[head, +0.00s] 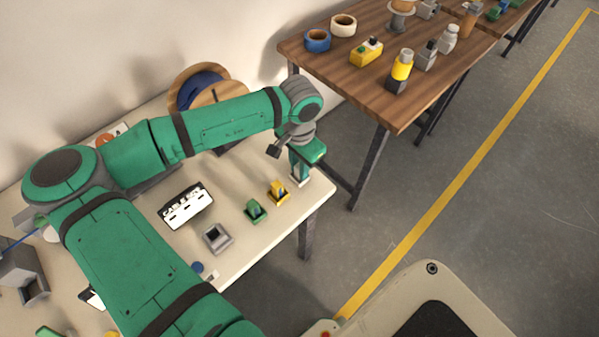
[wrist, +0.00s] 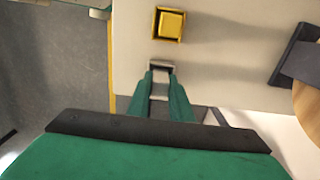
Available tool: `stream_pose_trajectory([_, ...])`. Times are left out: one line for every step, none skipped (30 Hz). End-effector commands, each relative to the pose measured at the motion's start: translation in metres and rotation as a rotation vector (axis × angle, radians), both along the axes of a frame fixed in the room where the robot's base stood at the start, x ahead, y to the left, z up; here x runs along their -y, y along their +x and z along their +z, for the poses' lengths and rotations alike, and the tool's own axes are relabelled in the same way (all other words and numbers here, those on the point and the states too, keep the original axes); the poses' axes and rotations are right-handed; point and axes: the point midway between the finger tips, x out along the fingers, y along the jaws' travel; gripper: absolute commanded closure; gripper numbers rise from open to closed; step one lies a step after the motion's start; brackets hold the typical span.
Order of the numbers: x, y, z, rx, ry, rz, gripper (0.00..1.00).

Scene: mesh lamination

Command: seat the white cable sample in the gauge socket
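My gripper (head: 299,172) points down near the right corner of the near table. A small whitish block with a dark hollow, which looks like the white cable sample (head: 298,181), is at its fingertips. In the wrist view the green fingers of my gripper (wrist: 160,78) reach to the whitish block (wrist: 160,67), with a pale strip showing between them. I cannot tell whether they are pressed on it. A grey open-topped socket (head: 217,238) stands near the front edge. A "CABLE SIZE" sign (head: 186,207) stands behind it. I cannot tell for certain which is the gauge socket.
A yellow block (head: 279,192), also in the wrist view (wrist: 171,23), and a green block (head: 256,211) stand between my gripper and the grey socket. A wooden cable reel (head: 190,77) is at the back. A brown table (head: 385,100) with tapes and bottles stands beyond a gap.

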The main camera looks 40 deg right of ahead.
Motion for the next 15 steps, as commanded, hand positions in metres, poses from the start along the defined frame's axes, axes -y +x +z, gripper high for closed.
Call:
stream_pose_trajectory([0.0, 0.0, 0.0, 0.0, 0.0, -0.001, 1.0])
stream_pose_trajectory([0.0, 0.0, 0.0, 0.0, 0.0, -0.001, 1.0])
stream_pose_trajectory([0.0, 0.0, 0.0, 0.0, 0.0, -0.001, 1.0])
stream_pose_trajectory([0.001, 0.0, 0.0, 0.0, 0.0, -0.001, 1.0])
stream_pose_trajectory([0.0, 0.0, 0.0, 0.0, 0.0, -0.001, 1.0])
stream_pose_trajectory([0.0, 0.0, 0.0, 0.0, 0.0, -0.001, 1.0])
stream_pose_trajectory([0.0, 0.0, 0.0, 0.0, 0.0, -0.001, 1.0])
stream_pose_trajectory([0.0, 0.0, 0.0, 0.0, 0.0, -0.001, 1.0])
stream_pose_trajectory([0.0, 0.0, 0.001, 0.0, 0.0, -0.001, 1.0])
stream_pose_trajectory([0.0, 0.0, 0.002, 0.0, 0.0, 0.0, 1.0])
stream_pose_trajectory([0.0, 0.0, 0.002, 0.0, -0.001, 0.0, 1.0])
stream_pose_trajectory([0.0, 0.0, 0.004, 0.001, -0.001, 0.0, 1.0])
stream_pose_trajectory([0.0, 0.0, 0.006, 0.001, -0.001, 0.0, 1.0])
stream_pose_trajectory([0.0, 0.001, 0.008, 0.001, -0.001, 0.0, 1.0])
stream_pose_trajectory([0.0, 0.001, 0.011, 0.002, -0.001, 0.0, 1.0])
